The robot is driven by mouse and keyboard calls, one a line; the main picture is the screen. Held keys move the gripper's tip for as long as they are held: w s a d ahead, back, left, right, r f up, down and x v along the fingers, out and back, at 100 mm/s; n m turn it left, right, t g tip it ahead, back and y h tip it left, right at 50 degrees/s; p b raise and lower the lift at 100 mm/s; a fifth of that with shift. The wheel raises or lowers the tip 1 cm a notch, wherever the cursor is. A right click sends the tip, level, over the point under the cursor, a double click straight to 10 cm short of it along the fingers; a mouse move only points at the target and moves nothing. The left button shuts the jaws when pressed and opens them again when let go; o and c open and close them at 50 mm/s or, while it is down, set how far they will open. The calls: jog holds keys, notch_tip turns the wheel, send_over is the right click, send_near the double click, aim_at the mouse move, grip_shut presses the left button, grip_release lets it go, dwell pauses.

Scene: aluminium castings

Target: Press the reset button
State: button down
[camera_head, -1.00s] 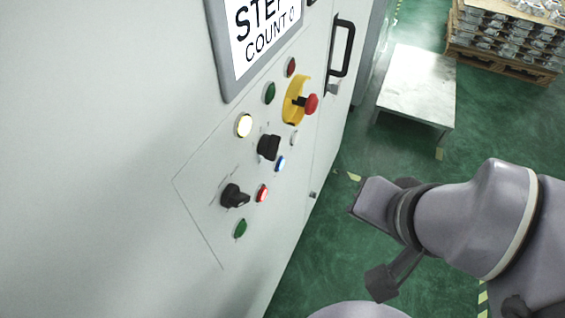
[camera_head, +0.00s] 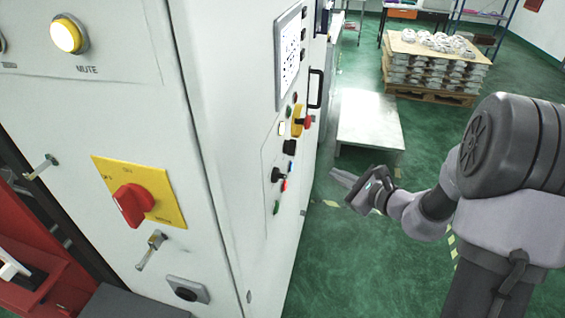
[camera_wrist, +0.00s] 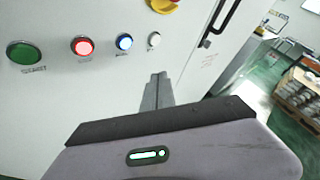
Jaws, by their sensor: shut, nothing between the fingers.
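The button panel on the white cabinet (camera_head: 240,120) holds several round buttons. In the wrist view there is a row of a green button (camera_wrist: 25,53), a lit red button (camera_wrist: 82,46), a lit blue button (camera_wrist: 124,41) and a white button (camera_wrist: 154,39). Their labels are too blurred to read, so I cannot tell which is reset. My gripper (camera_wrist: 158,80) is shut and empty, its tips below the white button in the wrist view. In the head view my gripper (camera_head: 336,176) points at the panel from the right, apart from it.
A yellow-backed red emergency stop (camera_head: 307,122) and black selector knobs (camera_head: 278,174) stick out of the panel. A black handle (camera_head: 316,88) is beyond them. A grey table (camera_head: 370,118) and a pallet of castings (camera_head: 430,75) stand behind. Green floor is clear between.

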aim_at(290, 167)
jog(key=shift+w+d+f, duration=0.15)
jog(key=shift+w+d, duration=0.05)
jog(key=shift+d, duration=0.15)
jog(key=shift+w+a, duration=0.1)
jog(key=w+a, duration=0.2)
jog(key=a, duration=0.6)
jog(key=shift+w+a, duration=0.15)
jog(key=shift+w, duration=0.1)
jog(key=shift+a, duration=0.1)
dwell(1.6)
jog(key=shift+w+a, duration=0.15)
jog(key=shift+a, duration=0.15)
